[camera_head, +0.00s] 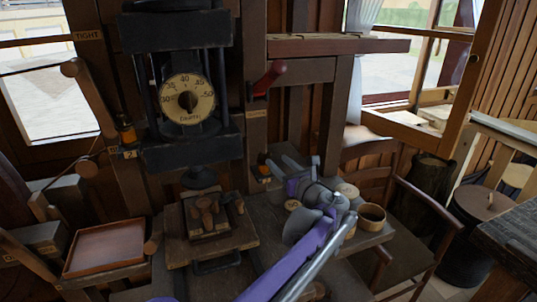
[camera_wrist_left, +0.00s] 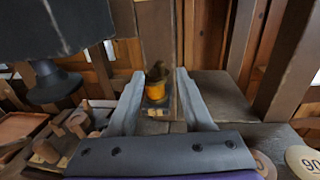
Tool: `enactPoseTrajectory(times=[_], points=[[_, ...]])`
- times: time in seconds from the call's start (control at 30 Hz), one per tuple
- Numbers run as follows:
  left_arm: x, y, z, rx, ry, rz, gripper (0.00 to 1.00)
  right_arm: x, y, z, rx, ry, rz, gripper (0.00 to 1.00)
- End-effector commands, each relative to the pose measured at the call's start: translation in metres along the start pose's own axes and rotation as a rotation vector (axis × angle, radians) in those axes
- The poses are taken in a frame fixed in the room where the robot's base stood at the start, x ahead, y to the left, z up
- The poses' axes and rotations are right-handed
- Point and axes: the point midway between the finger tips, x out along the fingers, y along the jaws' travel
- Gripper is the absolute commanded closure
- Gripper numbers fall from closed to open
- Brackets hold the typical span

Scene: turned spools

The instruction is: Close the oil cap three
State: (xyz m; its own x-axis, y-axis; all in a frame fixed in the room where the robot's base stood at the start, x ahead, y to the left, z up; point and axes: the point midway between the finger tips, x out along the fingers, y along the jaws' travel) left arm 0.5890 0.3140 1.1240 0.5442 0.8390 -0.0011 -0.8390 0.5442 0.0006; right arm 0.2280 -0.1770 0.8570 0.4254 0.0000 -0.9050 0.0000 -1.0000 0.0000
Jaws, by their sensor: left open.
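A small oil cup (camera_wrist_left: 156,90) with an amber body and a dark top is fixed to a wooden post in the left wrist view. It also shows in the head view (camera_head: 263,169), partly hidden near my fingers. Its dark cap (camera_wrist_left: 157,72) is small, and I cannot tell whether it is fully closed. My left gripper (camera_wrist_left: 159,75) is open, with one grey finger on each side of the cup and no clear contact. In the head view my left gripper (camera_head: 281,167) is above the bench, pointing at the post. My right gripper is not in view.
Another amber oil cup (camera_head: 127,130) is on the left post beside a "2" label. A press with a round dial (camera_head: 187,98) stands left of my gripper. A wooden bowl (camera_head: 371,216) and round discs (camera_head: 346,190) lie on the bench at right. A red-handled lever (camera_head: 269,77) is above.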

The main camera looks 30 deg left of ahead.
Motion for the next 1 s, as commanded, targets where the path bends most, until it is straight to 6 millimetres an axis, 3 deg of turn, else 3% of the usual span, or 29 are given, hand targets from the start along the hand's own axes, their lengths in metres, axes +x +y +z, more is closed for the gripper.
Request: enactPoseTrajectory(times=[0.1,0.33,0.77,1.0], points=[[0.025,0.001,0.001,0.000,-0.001,0.003,0.49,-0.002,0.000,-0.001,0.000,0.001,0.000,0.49],[0.058,0.000,0.001,0.000,-0.001,0.000,0.49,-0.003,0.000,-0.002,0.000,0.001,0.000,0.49],[0.068,0.000,0.000,0.000,-0.001,-0.002,0.49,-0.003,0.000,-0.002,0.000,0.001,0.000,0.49],[0.068,0.000,0.000,0.000,-0.001,-0.002,0.93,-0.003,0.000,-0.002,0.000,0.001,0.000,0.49]])
